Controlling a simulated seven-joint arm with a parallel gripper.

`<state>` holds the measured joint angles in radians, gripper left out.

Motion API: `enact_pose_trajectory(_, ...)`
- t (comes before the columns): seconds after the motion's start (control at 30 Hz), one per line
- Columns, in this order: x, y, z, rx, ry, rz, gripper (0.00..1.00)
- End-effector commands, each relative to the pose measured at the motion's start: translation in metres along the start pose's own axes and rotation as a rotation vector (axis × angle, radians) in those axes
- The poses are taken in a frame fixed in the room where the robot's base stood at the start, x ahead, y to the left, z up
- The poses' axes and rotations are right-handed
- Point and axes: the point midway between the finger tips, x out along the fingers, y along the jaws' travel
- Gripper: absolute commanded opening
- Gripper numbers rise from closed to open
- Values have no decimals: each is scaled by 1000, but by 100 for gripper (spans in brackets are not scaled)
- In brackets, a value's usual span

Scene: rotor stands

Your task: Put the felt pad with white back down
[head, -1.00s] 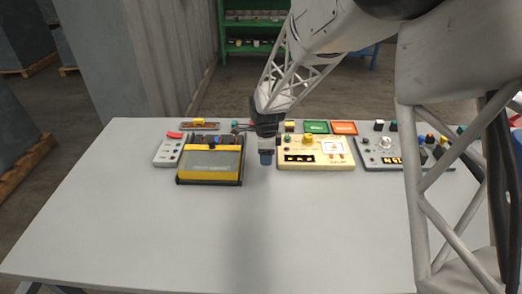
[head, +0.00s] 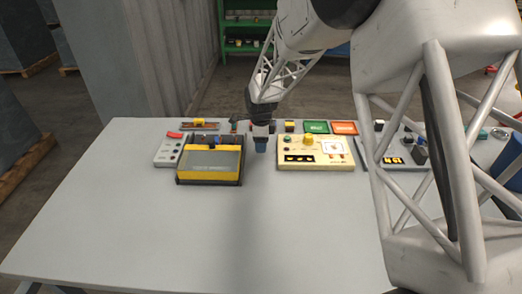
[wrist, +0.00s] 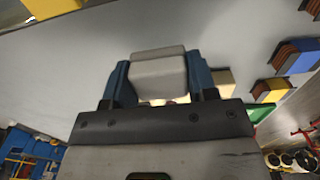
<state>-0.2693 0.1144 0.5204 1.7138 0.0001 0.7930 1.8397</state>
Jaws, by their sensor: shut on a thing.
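My gripper (head: 261,147) hangs over the back middle of the table, between the yellow-fronted box and the cream panel. In the wrist view my gripper (wrist: 158,85) has its two blue fingers shut on a pale, whitish block (wrist: 158,75), which I take to be the felt pad with white. Its lower part is hidden by the gripper body. In the head view the pad cannot be told apart from the dark gripper and blue fingertips. I cannot tell the exact height above the table.
The yellow-fronted box (head: 208,178) stands to the left and the cream panel (head: 315,164) to the right. A grey panel (head: 392,163) lies farther right, partly behind my arm. Green (head: 316,127) and orange (head: 344,128) plates lie behind. The table's front half (head: 170,235) is clear.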

Motion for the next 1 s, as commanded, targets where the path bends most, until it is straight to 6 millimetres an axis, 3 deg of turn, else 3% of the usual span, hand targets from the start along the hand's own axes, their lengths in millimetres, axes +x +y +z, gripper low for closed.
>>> enact_pose_trajectory(0.43, 33, 0, 0, 0, 0, 0, 27)
enact_pose_trajectory(0.93, 38, 0, 0, 0, 0, 0, 27)
enact_pose_trajectory(0.97, 38, 0, 0, 0, 0, 0, 57)
enact_pose_trajectory(1.0, 38, 0, 0, 0, 0, 0, 63)
